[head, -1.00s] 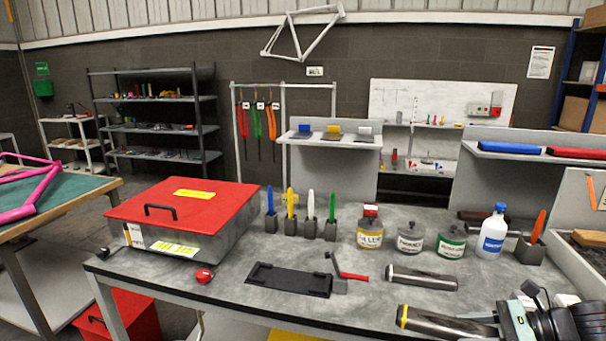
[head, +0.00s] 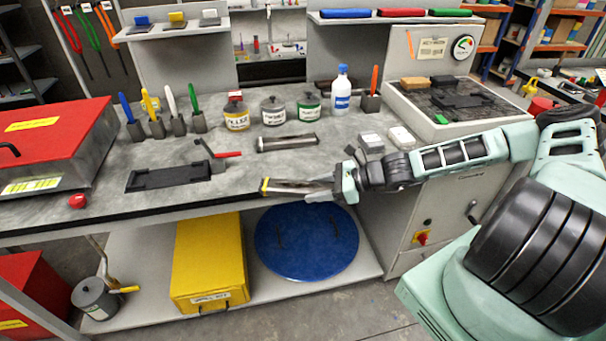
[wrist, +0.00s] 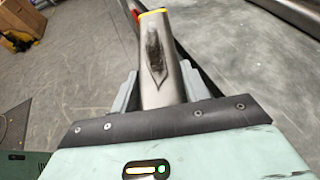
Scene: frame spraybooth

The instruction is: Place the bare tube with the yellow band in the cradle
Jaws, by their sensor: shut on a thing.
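The bare metal tube with the yellow band (head: 290,187) is at the front edge of the bench in the head view, its banded end pointing left. My gripper (head: 338,187) is shut on its right end. In the wrist view the tube (wrist: 160,62) runs away from between my fingers (wrist: 160,92), with a dark mark on its side and the yellow band at the far end. A low black cradle-like fixture (head: 168,179) lies empty on the bench to the left, with a red-handled clamp (head: 220,155) at its right end. Whether the tube touches the bench is unclear.
A second metal tube (head: 287,142) lies behind the held one. Jars (head: 273,112), a white bottle (head: 341,92) and upright coloured tools (head: 155,125) line the back. A red-lidded box (head: 60,140) stands left. The bench between fixture and tube is clear.

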